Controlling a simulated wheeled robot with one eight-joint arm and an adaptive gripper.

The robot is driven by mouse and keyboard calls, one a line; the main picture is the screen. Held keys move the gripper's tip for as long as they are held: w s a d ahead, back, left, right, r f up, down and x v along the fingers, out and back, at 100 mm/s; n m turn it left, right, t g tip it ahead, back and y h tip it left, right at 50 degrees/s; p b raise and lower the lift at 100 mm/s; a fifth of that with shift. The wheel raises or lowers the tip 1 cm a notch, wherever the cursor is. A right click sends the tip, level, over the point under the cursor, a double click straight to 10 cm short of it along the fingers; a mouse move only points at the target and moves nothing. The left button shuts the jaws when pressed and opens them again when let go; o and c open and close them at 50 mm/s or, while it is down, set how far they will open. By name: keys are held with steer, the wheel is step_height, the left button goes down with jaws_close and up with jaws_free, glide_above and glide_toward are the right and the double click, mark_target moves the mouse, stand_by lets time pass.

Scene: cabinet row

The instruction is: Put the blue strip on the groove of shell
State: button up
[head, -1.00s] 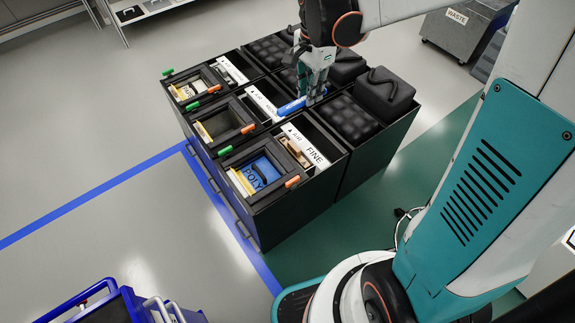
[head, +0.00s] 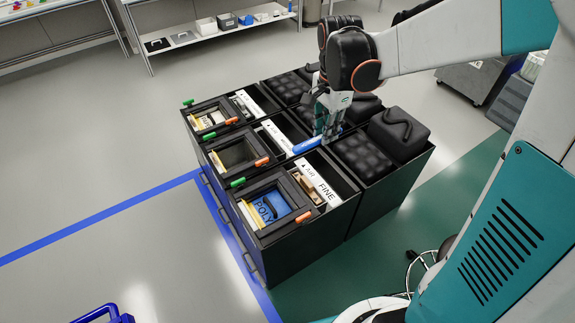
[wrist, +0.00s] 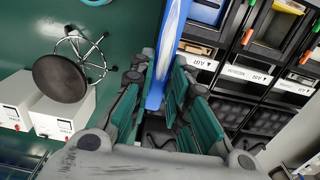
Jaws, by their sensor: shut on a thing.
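The blue strip (head: 306,145) is long and thin. My gripper (head: 328,130) is shut on it, pointing down over the black cabinet row. In the wrist view the blue strip (wrist: 171,50) runs between the teal fingers of my gripper (wrist: 157,85) and out of the top of the picture. In the head view its left end shows near a white label plate of the middle unit. I cannot tell whether it touches the cabinet tops. The black shell (head: 305,243) has open-topped compartments and frames. I cannot make out which edge is the groove.
A frame with a blue POLY piece (head: 270,207) and a white AIR FINE plate (head: 316,182) are in the nearest unit. Black padded blocks (head: 399,130) fill the right side. Green and orange tabs stick up at the frames. A stool (wrist: 60,78) stands on the green floor.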

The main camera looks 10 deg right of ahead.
steer(key=w+a+f+n+b, duration=0.35)
steer(key=w+a+f, duration=0.2)
steer(key=f, duration=0.25)
steer(key=n+b, duration=0.6)
steer(key=n, duration=0.8)
glide_above(246, 212)
step_height(246, 212, down, 32)
steer(key=shift+w+a+f+b, duration=0.1)
steer(key=shift+f+b, duration=0.6)
steer(key=shift+f, duration=1.05)
steer(key=shift+a+f+b, duration=0.1)
steer(key=shift+f+b, duration=0.55)
steer(key=shift+f, duration=1.05)
steer(key=shift+f, duration=0.55)
steer(key=shift+s+d+f, duration=0.15)
steer(key=shift+s+f, duration=0.1)
steer(key=shift+f, duration=0.2)
steer(key=o, duration=0.8)
steer(key=shift+o, duration=0.2)
steer(key=shift+w+f, duration=0.15)
steer(key=shift+f, duration=0.1)
steer(key=shift+r, duration=0.1)
